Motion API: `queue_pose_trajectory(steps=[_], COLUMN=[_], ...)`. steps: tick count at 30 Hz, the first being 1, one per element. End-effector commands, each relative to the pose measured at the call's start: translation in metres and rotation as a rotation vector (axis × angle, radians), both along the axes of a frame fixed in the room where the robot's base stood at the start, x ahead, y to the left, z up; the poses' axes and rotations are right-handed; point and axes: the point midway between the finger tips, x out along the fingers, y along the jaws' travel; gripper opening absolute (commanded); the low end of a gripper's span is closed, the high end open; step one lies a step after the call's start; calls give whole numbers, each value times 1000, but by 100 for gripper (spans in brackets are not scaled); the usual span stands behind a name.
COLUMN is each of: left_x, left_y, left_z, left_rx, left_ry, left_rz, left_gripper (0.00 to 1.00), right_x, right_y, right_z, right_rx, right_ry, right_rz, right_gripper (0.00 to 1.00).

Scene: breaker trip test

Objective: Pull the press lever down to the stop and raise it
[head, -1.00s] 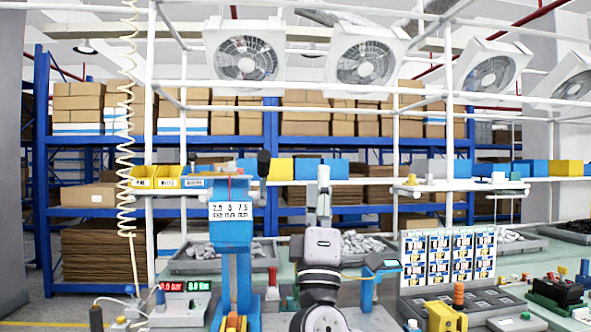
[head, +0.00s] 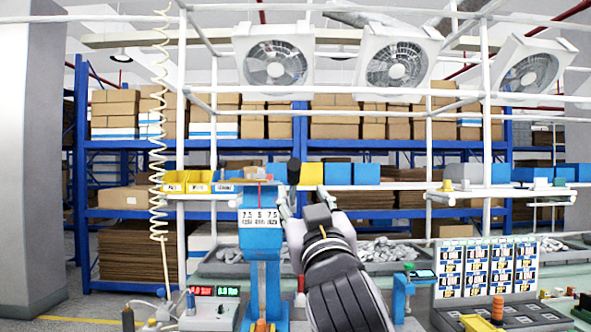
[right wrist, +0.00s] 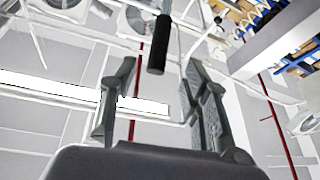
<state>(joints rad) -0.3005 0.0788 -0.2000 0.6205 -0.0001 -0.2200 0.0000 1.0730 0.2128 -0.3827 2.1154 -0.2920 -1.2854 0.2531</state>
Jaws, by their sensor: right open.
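The blue press (head: 262,240) stands on the bench left of the middle in the head view, with a white numbered label on its front. Its lever ends in a black grip (head: 294,170) at the upper right of the press head. My right gripper (head: 290,200) is open, just below that grip. In the right wrist view, the black grip (right wrist: 159,45) shows in line with the gap between the two spread fingers of the right gripper (right wrist: 160,68). The fingers are not closed on it; contact cannot be told. My left gripper is out of view.
A meter box with lit readouts (head: 212,308) stands left of the press. A small blue stand (head: 401,290) and a card panel (head: 486,268) are to the right. Yellow bins (head: 187,182) and a white rail are behind the press head.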

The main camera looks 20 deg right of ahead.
Motion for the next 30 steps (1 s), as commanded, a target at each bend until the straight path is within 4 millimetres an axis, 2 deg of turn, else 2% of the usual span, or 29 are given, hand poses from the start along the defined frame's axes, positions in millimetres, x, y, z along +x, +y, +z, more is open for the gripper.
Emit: queue_pose_trajectory(steps=[1, 9, 15, 21, 30], left_x=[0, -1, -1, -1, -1], left_y=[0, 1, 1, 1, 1], left_z=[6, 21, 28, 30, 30], left_rx=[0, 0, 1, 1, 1], left_ry=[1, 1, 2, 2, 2], left_rz=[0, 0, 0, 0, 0], left_gripper=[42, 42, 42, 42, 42], right_x=[11, 65, 92, 103, 104], right_y=[-2, -9, -13, -14, -14], right_z=[8, 30, 40, 42, 42], right_rx=[-1, -3, -3, -2, -3], right_ry=[2, 1, 0, 0, -1], right_rz=[-4, -3, -4, -3, -2], right_gripper=[43, 43, 43, 43, 41])
